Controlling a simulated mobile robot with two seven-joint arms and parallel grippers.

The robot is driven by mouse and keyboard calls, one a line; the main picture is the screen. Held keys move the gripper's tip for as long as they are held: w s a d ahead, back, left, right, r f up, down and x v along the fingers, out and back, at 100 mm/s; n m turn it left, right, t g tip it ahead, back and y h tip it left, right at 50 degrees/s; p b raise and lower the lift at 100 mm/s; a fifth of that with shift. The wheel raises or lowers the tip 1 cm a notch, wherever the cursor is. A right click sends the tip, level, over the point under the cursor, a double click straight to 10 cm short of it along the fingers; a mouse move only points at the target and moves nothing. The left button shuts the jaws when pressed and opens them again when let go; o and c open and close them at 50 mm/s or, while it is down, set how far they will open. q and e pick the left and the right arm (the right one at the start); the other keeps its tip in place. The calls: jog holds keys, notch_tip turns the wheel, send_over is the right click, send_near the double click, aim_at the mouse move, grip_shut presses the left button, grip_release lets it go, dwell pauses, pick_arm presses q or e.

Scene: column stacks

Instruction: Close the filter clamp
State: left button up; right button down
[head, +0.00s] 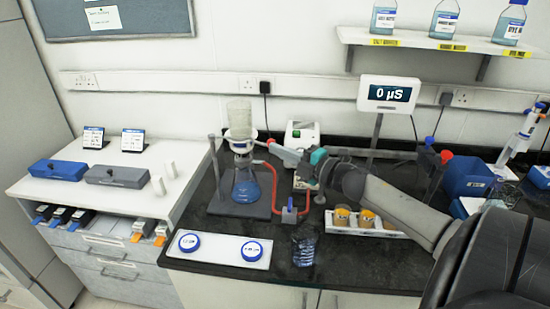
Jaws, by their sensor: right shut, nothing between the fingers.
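The filter stand holds a clear glass funnel (240,112) upright above a conical flask (246,186) with blue liquid. The filter clamp (240,144) is a small blue and pale band where funnel and flask meet. It is too small to tell whether it is open or closed. My right gripper (273,149) reaches in from the right, and its tips are just right of the clamp at about its height. It is shut and empty. I cannot tell whether the tips touch the clamp. My left gripper is not in view.
Red tubing (276,196) runs from the flask to a small blue valve (289,214). A white tray (224,257) with two blue-rimmed discs lies in front. A meter display (388,93) stands behind my right arm. A tray of amber-topped jars (341,217) sits below that arm.

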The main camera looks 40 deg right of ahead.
jog(key=shift+w+d+r+b, duration=0.1)
jog(key=shift+w+d+b, duration=0.1)
jog(key=shift+d, duration=0.35)
jog(key=shift+w+d+r+b, duration=0.1)
jog(key=shift+d+b, duration=0.05)
jog(key=shift+d, duration=0.35)
jog(key=shift+d+r, duration=0.1)
jog(key=shift+d, duration=0.1)
